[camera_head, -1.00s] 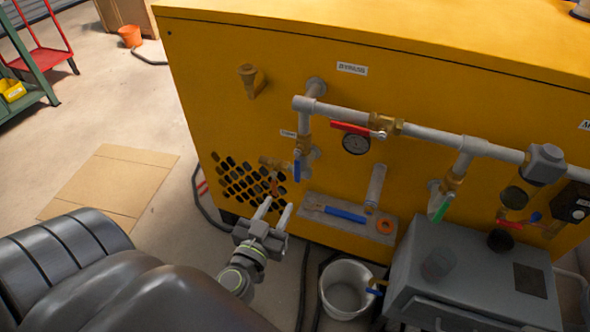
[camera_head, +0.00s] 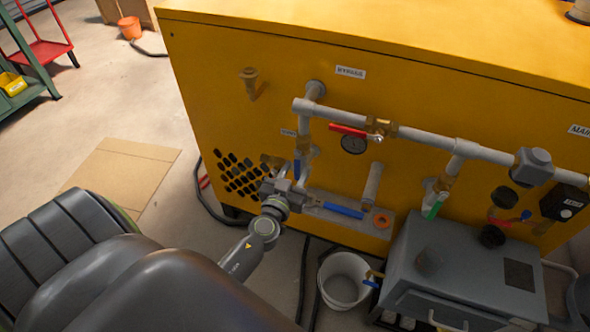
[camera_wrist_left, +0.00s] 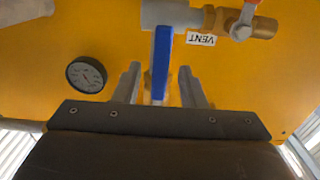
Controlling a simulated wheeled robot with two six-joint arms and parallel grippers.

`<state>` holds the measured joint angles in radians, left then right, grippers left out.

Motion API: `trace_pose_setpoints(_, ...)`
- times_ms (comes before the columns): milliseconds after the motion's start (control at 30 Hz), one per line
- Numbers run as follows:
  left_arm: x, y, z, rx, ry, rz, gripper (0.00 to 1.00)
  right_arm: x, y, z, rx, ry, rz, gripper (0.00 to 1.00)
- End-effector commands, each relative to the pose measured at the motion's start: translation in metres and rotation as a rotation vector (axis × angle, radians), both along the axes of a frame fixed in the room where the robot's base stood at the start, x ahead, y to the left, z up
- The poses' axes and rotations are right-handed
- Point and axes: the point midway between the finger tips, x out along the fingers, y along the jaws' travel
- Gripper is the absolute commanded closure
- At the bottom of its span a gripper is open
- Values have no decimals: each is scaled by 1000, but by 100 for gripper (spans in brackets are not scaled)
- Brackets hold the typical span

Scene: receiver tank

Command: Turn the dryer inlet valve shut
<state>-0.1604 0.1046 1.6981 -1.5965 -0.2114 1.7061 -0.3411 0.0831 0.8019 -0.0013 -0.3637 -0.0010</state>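A valve with a blue lever handle (camera_head: 297,168) hangs from the left vertical pipe on the yellow cabinet (camera_head: 220,80). A small label (camera_head: 289,133) beside it is too small to read, so I cannot confirm which valve this is. My left gripper (camera_head: 286,177) is at this lever, partly covering it. In the left wrist view the lever (camera_wrist_left: 162,50) stands between the two open fingers (camera_wrist_left: 160,72), with a visible gap on each side. The lever lies along the fingers' direction. My right gripper is not in view.
A red-handled valve (camera_head: 350,131) sits under the BYPASS label (camera_head: 350,72), above a gauge (camera_head: 353,145). A VENT label (camera_wrist_left: 201,39) and another red-handled valve (camera_wrist_left: 245,15) are close by. A ledge (camera_head: 335,220), white bucket (camera_head: 345,280) and grey box (camera_head: 465,265) stand right.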

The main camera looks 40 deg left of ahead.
Motion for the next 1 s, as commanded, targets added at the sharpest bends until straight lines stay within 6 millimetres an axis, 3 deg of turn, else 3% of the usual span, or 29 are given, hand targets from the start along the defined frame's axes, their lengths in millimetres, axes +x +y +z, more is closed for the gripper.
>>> trace_pose_setpoints(267,2,0,0,0,-1,0,63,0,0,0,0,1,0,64)
trace_pose_setpoints(567,1,0,0,0,-1,0,100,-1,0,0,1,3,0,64)
trace_pose_setpoints(1000,6,1,0,19,3,0,100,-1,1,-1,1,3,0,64)
